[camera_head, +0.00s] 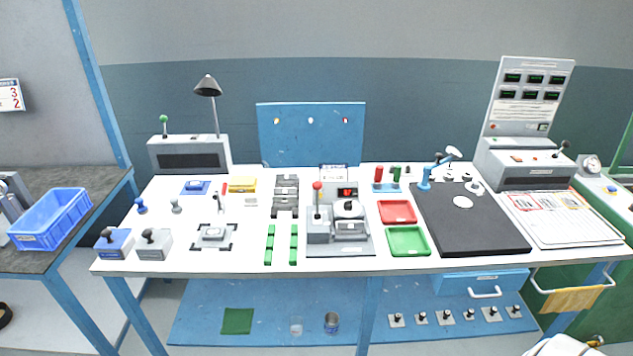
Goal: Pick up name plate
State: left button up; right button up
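No part is clearly readable as the name plate at this size. Small pale flat pieces (250,202) lie on the white bench top below the yellow box, and they may be plates. A grey fixture (213,233) with a light flat top sits between black corner brackets at the front left of the bench. Neither of my grippers can be made out. A white rounded part at the bottom right edge may be my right arm, with no fingers visible.
The white bench (330,262) holds a press unit (340,225), a red tray (397,211), a green tray (408,241), a black mat (470,230) and a yellow box (242,184). A blue crate (50,218) stands on the left side table. Bare bench shows around the green strips.

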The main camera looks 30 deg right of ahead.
aim_at(343, 228)
jog(key=z, duration=1.3)
jog(key=i+l+u, duration=0.1)
jog(key=l, duration=0.35)
jog(key=i+l, duration=0.2)
jog(key=l, duration=0.2)
jog(key=i+l+u, duration=0.15)
jog(key=l, duration=0.3)
jog(key=i+l+u, duration=0.1)
jog(key=l, duration=0.35)
jog(key=i+l+u, duration=0.1)
jog(key=l, duration=0.35)
